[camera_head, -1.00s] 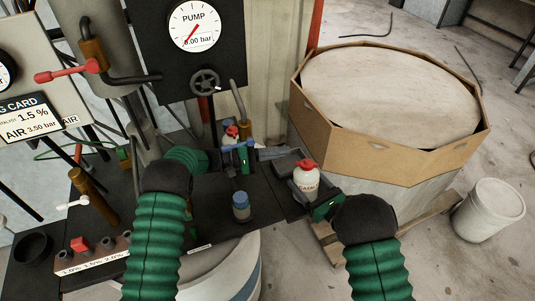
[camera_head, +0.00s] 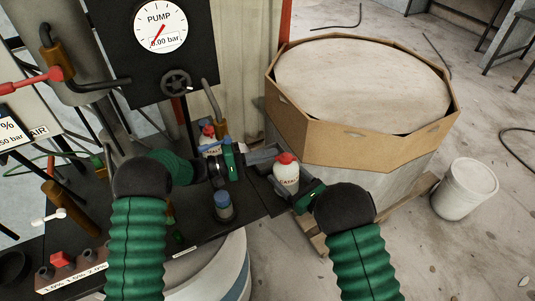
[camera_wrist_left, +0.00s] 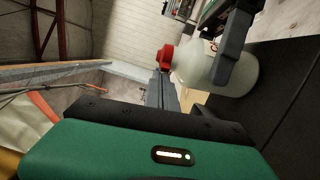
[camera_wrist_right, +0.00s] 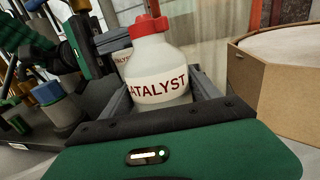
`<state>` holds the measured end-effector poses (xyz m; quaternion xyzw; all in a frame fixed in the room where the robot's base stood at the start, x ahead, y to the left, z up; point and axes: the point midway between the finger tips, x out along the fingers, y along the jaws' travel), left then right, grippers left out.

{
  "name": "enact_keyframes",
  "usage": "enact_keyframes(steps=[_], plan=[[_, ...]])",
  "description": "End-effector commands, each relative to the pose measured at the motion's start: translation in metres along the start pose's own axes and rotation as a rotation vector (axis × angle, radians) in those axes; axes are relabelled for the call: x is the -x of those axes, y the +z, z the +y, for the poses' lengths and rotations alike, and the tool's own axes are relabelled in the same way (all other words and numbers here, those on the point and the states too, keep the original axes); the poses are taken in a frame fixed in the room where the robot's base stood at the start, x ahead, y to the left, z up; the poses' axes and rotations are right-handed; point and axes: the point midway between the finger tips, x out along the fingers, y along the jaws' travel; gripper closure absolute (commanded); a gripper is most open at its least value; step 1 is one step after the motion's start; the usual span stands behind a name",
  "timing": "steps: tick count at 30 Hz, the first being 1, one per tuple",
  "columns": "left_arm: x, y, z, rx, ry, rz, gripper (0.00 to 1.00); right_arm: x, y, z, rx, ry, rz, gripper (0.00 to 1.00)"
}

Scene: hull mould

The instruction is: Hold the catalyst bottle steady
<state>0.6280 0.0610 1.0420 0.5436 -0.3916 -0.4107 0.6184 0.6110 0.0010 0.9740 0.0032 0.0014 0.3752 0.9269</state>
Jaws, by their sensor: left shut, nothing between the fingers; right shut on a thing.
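The catalyst bottle (camera_head: 286,174) is a translucent white bottle with a red cap and red lettering. My right gripper (camera_head: 288,187) is shut on its body, with one finger on either side in the right wrist view (camera_wrist_right: 160,95). The bottle stands near upright there, slightly tilted. My left gripper (camera_head: 268,154) is shut and empty, its fingers pointing at the bottle from the left. In the left wrist view its fingers (camera_wrist_left: 160,92) end close beside the bottle (camera_wrist_left: 205,68); I cannot tell if they touch. A right finger crosses the bottle there.
A second red-capped bottle (camera_head: 208,138) stands behind my left gripper. A blue-capped jar (camera_head: 223,207) is on the dark bench in front. A large cardboard-rimmed drum (camera_head: 350,140) and a white bucket (camera_head: 465,188) stand at right. A pump panel (camera_head: 150,65) rises behind.

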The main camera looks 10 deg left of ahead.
Motion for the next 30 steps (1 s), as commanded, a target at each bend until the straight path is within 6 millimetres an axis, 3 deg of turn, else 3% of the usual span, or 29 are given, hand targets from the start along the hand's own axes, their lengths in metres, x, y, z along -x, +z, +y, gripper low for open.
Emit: enact_keyframes(steps=[30], plan=[[0.005, 0.013, 0.001, 0.003, 0.004, 0.247, 1.00, 0.000, -0.002, 0.000, -0.001, -0.001, 0.005, 0.88]])
